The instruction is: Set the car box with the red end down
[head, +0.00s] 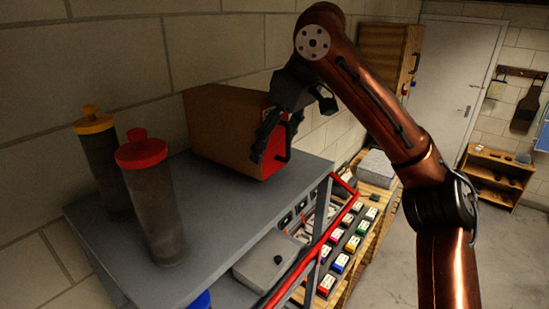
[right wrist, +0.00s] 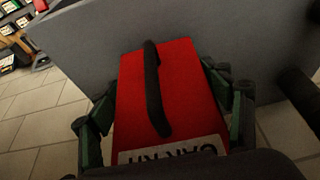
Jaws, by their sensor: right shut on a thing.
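The car box (head: 225,125) is a brown box with a red end and a black handle on that end. In the head view it lies on the grey shelf top (head: 225,215), with the red end facing sideways to the right. My right gripper (head: 272,138) is at the red end, shut on the box. In the right wrist view the red end (right wrist: 190,85) sits between the two fingers of the gripper (right wrist: 168,115), with the black handle (right wrist: 153,90) and a white label (right wrist: 175,150) showing. My left gripper is not in view.
A red-lidded cylinder (head: 153,200) and a yellow-lidded cylinder (head: 103,165) stand left on the shelf top. The wall is close behind the box. Below right, a wooden bench (head: 375,172) carries rows of small coloured boxes. The shelf top's front middle is clear.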

